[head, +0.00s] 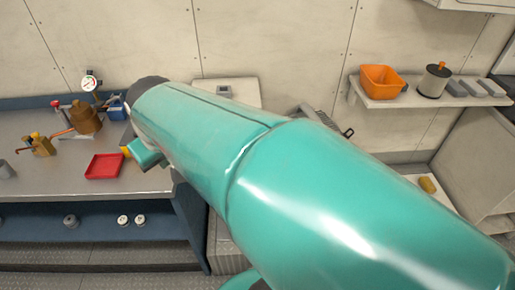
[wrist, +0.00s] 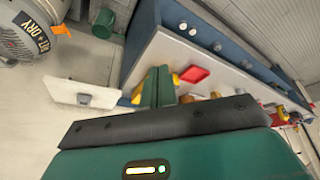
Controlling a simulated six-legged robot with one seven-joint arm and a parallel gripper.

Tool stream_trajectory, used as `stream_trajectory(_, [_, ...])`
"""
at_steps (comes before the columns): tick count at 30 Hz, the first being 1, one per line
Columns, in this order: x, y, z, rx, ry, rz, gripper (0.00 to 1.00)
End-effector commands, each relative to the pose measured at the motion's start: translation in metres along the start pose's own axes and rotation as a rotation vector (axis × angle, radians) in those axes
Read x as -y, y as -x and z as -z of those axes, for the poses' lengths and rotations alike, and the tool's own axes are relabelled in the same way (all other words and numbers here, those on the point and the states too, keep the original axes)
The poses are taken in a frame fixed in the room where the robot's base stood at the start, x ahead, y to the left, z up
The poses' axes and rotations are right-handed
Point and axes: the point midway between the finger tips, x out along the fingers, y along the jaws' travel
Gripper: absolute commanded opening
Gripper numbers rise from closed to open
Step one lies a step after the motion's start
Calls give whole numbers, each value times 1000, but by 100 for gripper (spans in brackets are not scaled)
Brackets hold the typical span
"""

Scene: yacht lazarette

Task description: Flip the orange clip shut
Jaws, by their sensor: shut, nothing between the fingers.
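An orange tab (wrist: 61,29), which looks like the clip, juts out from the side of a grey drum (wrist: 25,30) marked "WET + DRY" at the top left of the wrist view. It is small there, and I cannot tell its exact angle. I cannot make out the clip in the head view, where my teal arm covers the middle. My gripper (wrist: 157,72) shows as green fingers in the wrist view, shut and empty, apart from the orange tab and to its right. Its teal end (head: 145,153) shows in the head view over the bench's right end.
A metal bench (head: 60,190) at left holds a red tray (head: 104,166), a brass pot (head: 86,120) and a gauge (head: 90,82). A wall shelf (head: 390,101) at right carries an orange bin (head: 381,81). A pale wall box (head: 240,90) stands behind my arm.

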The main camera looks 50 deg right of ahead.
Motion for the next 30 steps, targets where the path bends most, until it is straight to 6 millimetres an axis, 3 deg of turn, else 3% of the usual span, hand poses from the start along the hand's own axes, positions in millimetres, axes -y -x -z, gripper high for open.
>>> stream_trajectory(6, [-51,-34,34,51,-55,-23,0])
stream_trajectory(16, [-146,-94,60,105,-144,-21,0])
stream_trajectory(23, [-223,-140,56,124,-222,-1,0])
stream_trajectory(30, [-308,-187,31,122,-315,27,0])
